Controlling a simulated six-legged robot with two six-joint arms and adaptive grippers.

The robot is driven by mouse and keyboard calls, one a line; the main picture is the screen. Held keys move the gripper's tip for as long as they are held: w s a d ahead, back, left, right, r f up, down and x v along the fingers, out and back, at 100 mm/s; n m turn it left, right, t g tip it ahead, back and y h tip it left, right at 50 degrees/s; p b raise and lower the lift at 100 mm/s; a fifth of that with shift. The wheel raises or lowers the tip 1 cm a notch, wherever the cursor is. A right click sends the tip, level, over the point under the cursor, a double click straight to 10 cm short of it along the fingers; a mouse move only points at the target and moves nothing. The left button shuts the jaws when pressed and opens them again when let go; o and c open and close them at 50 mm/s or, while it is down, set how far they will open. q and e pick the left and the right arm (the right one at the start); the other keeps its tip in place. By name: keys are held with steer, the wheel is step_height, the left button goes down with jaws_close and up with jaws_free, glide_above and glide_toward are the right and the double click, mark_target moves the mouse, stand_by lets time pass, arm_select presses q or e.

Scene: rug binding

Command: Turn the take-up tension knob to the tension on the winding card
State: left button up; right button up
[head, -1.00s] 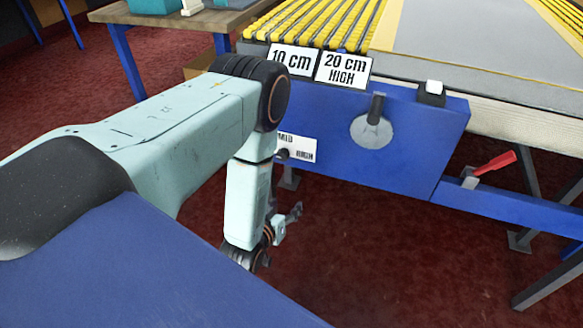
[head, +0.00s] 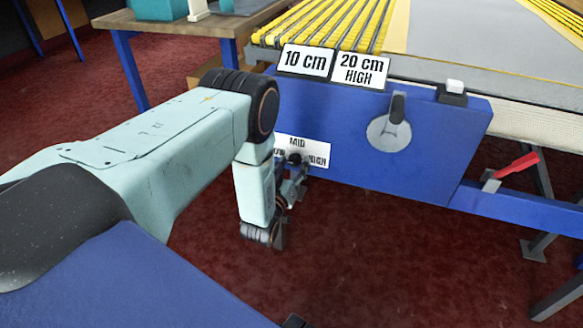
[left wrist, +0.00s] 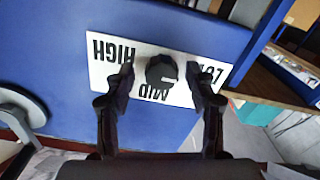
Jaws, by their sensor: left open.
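The tension knob (left wrist: 160,71) is a small black knob on a white plate marked LOW, MID and HIGH (left wrist: 108,72), on the blue machine panel. In the left wrist view the plate appears upside down. In the head view the knob (head: 294,158) is partly hidden by my gripper. My left gripper (left wrist: 162,82) is open, with one finger on each side of the knob in the picture; contact cannot be told. In the head view the left gripper (head: 296,180) is at the plate. The winding card (head: 361,71) reads "20 cm HIGH".
A card reading "10 cm" (head: 305,61) stands beside it. To the right on the panel are a round grey dial with a dark lever (head: 389,131) and a white button (head: 454,87). A red-handled lever (head: 516,165) sits on the lower rail. The floor below is open.

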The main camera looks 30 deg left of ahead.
arm_select(q)
steer(key=shift+w+a, duration=0.1)
steer(key=c, duration=1.1)
